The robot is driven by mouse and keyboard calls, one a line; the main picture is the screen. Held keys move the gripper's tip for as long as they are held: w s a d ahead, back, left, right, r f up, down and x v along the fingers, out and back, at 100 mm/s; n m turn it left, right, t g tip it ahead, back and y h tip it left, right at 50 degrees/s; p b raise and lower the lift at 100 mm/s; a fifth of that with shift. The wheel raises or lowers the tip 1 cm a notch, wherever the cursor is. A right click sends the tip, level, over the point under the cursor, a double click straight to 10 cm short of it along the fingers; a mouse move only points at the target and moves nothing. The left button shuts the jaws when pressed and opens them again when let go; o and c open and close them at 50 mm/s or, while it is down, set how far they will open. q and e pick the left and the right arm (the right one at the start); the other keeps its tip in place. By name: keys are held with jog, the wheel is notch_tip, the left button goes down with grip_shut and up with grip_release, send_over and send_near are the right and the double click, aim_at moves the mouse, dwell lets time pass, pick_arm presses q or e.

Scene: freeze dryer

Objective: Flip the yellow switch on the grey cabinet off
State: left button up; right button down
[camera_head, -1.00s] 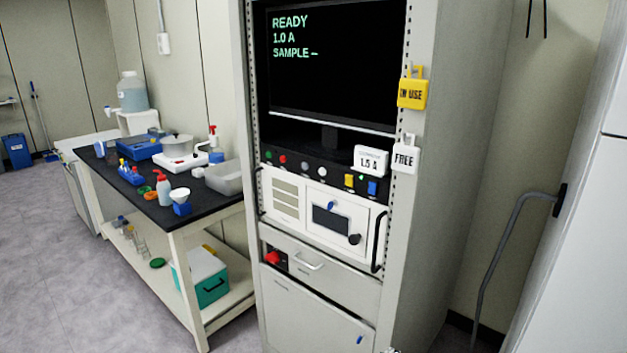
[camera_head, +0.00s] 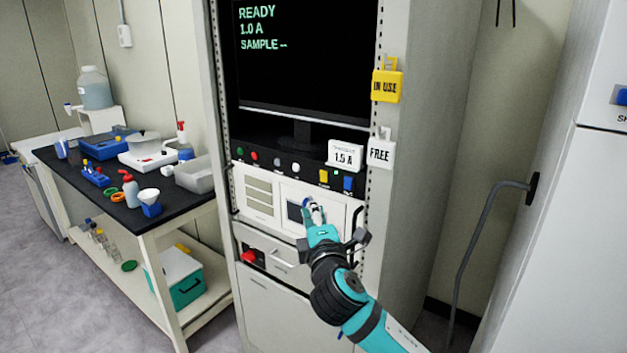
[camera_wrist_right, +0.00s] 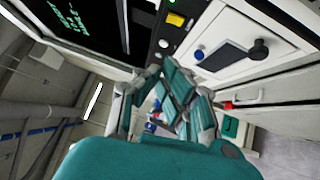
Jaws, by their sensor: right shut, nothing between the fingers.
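The grey cabinet (camera_head: 398,170) stands in the middle of the head view. The yellow switch (camera_head: 323,176) sits on its black panel strip, just left of a blue switch (camera_head: 348,183). My right gripper (camera_head: 313,208) is in front of the white unit below the strip, lower and slightly left of the yellow switch, apart from it in the picture. Its fingers are shut and empty. In the right wrist view the yellow switch (camera_wrist_right: 175,19) shows at the top, beyond the fingertips (camera_wrist_right: 172,75). Whether the switch is on or off I cannot tell. My left gripper is not in view.
A monitor (camera_head: 305,60) is above the strip. A white "1.5 A" card (camera_head: 345,155) stands near the yellow switch. A black bench (camera_head: 128,205) with lab items stands left.

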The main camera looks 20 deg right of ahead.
jog(key=p, duration=0.2)
send_near(323, 176)
jog(key=w+a+r, duration=0.1)
jog(key=w+a, duration=0.3)
jog(key=a, duration=0.1)
jog(key=shift+w+d+r, duration=0.15)
jog(key=shift+w+d, duration=1.55)
jog(key=shift+d, duration=0.15)
jog(key=shift+p, duration=0.3)
jog(key=shift+w+d+r+p, duration=0.2)
jog(key=shift+r+p, duration=0.3)
jog(key=shift+p, duration=0.65)
jog(key=shift+s+f+m+g, duration=0.1)
jog(key=shift+f+m+g, duration=0.2)
jog(key=shift+f, duration=0.05)
jog(key=shift+b, duration=0.3)
